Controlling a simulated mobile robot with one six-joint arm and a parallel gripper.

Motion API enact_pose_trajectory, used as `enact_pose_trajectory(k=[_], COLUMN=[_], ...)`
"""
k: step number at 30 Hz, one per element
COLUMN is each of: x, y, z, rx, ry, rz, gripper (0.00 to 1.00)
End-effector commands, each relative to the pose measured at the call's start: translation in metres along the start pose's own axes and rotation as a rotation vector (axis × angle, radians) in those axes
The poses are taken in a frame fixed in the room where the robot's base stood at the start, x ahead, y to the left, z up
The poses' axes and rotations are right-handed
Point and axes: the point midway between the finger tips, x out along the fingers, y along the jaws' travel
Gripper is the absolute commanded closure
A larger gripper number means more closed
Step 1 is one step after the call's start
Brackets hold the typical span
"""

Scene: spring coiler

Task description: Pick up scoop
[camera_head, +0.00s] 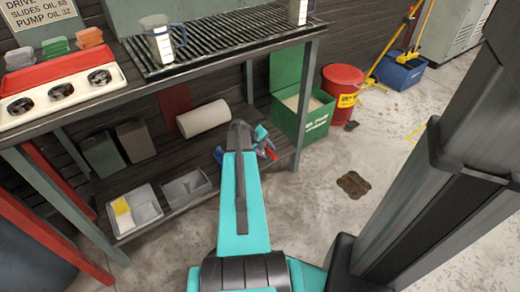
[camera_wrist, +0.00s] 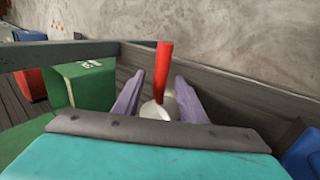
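The scoop has a red handle (camera_wrist: 164,70) and a pale, rounded lower part (camera_wrist: 155,110), seen in the wrist view. Its handle points up in that picture, and its lower part shows between the two purple fingers of my gripper (camera_wrist: 156,100). The fingers are spread, with a gap on each side of the handle; I cannot tell whether they touch the scoop. In the head view my gripper (camera_head: 246,152) is over the right end of the lower shelf, mostly hidden behind my teal arm. A small red piece (camera_head: 270,153) beside it may be the scoop's handle.
The lower shelf (camera_head: 165,222) holds a pale roll (camera_head: 203,118) and grey bins (camera_head: 187,187). An open green box (camera_head: 318,122) stands just beyond its right end, with a red drum (camera_head: 342,88) behind. The bench top (camera_head: 60,122) overhangs the shelf. Floor to the right is mostly clear.

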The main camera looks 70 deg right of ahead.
Motion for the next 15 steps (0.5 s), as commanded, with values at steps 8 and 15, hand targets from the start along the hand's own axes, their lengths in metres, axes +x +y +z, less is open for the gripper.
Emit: enact_pose_trajectory(k=[8, 15], x=[0.0148, 0.014], y=[-0.0004, -0.0004], z=[-0.0001, -0.0003], rx=[-0.001, -0.002], ry=[0.0, 0.0], rz=[0.0, 0.0], gripper=[0.62, 0.62])
